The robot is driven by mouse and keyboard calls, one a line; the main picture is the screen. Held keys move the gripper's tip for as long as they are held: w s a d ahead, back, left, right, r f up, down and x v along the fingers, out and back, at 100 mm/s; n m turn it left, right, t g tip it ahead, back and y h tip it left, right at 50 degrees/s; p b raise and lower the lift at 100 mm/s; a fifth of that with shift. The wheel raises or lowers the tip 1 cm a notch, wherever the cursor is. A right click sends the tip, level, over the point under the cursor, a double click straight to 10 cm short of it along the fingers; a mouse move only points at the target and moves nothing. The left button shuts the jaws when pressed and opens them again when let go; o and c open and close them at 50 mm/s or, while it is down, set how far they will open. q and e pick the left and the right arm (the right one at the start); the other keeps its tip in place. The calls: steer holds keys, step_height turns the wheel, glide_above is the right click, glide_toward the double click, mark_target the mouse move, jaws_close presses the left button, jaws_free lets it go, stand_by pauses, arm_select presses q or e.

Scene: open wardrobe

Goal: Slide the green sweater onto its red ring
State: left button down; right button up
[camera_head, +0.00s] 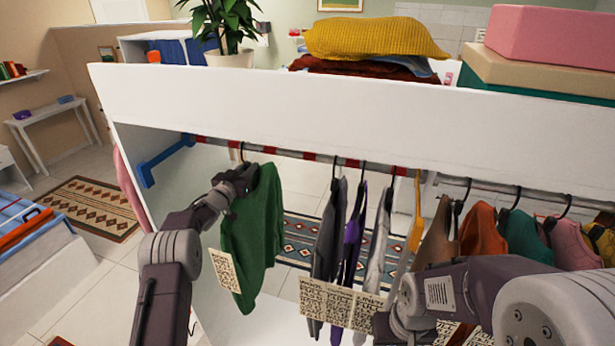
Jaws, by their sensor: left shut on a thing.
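The green sweater (254,232) hangs from a dark hook (241,151) near the left end of the rod, with a cream tag at its lower left. My left gripper (246,178) is shut at the sweater's upper left shoulder, by the hanger; its fingertips are partly hidden against the dark green cloth. The rod bears several red bands; one red band (269,150) is just right of the sweater's hook. Which band is the sweater's own ring I cannot tell.
A grey garment (328,242), a purple one (353,235) and a light grey one (378,238) hang right of the sweater, beyond a clear gap. A blue bracket (160,160) holds the rod's left end. The white wardrobe top (250,103) runs above the rod.

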arm_select(q)
steer(key=shift+w+a+r+p, duration=0.15)
steer(key=shift+a+p, duration=0.1)
steer(key=shift+a, duration=0.3)
steer(key=shift+w+a+f+p, duration=0.1)
steer(key=shift+w+a+p, duration=0.1)
steer(key=shift+a, duration=0.3)
steer(key=shift+w+a+r+p, duration=0.15)
steer(key=shift+a+p, duration=0.1)
steer(key=shift+a, duration=0.3)
steer(key=c, duration=1.2)
jaws_free()
steer(key=shift+f, duration=0.15)
steer(key=shift+c, duration=0.2)
steer(key=shift+f, duration=0.1)
steer(key=shift+s, duration=0.1)
steer(key=b+v, duration=0.5)
steer(key=v, duration=0.4)
steer(key=shift+d, duration=0.1)
